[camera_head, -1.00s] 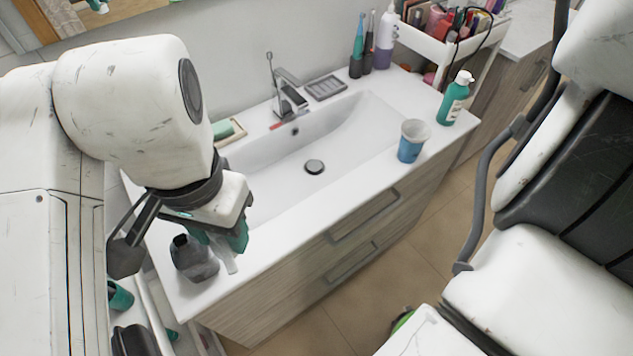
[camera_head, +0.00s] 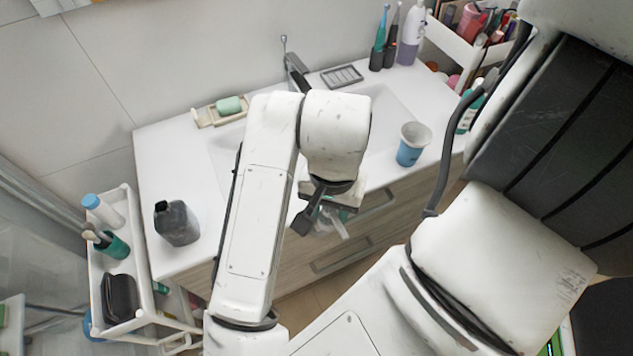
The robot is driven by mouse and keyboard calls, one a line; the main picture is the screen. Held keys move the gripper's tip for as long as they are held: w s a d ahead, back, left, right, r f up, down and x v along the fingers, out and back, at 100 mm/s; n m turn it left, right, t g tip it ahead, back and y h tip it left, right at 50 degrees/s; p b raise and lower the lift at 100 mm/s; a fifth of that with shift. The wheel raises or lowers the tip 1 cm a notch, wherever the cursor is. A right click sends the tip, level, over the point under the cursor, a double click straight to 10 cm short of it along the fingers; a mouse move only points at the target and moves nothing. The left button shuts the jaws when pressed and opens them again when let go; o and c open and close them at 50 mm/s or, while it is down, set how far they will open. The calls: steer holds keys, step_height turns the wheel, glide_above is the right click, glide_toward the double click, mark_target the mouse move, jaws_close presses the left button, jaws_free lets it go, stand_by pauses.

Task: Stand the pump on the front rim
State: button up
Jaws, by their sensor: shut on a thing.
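The front rim (camera_head: 379,180) of the white basin shows bare to the right of my gripper, with a blue and white cup (camera_head: 411,144) standing farther right.
A dark grey bottle (camera_head: 177,223) stands on the left end of the counter. A soap dish (camera_head: 211,115) and a purple pump bottle (camera_head: 411,36) stand at the back. A teal bottle (camera_head: 467,116) at right is partly hidden. A white cart (camera_head: 125,328) stands at left.

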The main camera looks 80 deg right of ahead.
steer(key=b, duration=0.1)
steer(key=w+f+b, duration=0.1)
steer(key=b, duration=0.1)
steer(key=shift+d+f, duration=0.15)
steer(key=shift+f, duration=0.1)
steer(key=w+d+f, duration=0.2)
steer(key=w, duration=0.1)
steer(key=w+d+f+b, duration=0.1)
steer(key=w+d+f, duration=0.1)
steer(key=w+f, duration=0.1)
steer(key=w+d+f+b, duration=0.1)
steer(key=w+d+f, duration=0.1)
steer(key=w, duration=0.2)
steer(key=shift+w+d+f, duration=0.1)
steer(key=shift+d+f, duration=0.1)
steer(key=shift+d, duration=0.2)
steer(key=shift+w+d+f, duration=0.15)
steer(key=shift+w+f, duration=0.05)
steer(key=shift+f, duration=0.15)
steer(key=shift+w+d+f, duration=0.1)
steer(key=shift+w+f, duration=0.05)
steer(key=shift+f, duration=1.55)
steer(key=shift+f, duration=0.1)
steer(key=o, duration=1)
steer(key=shift+o, duration=0.2)
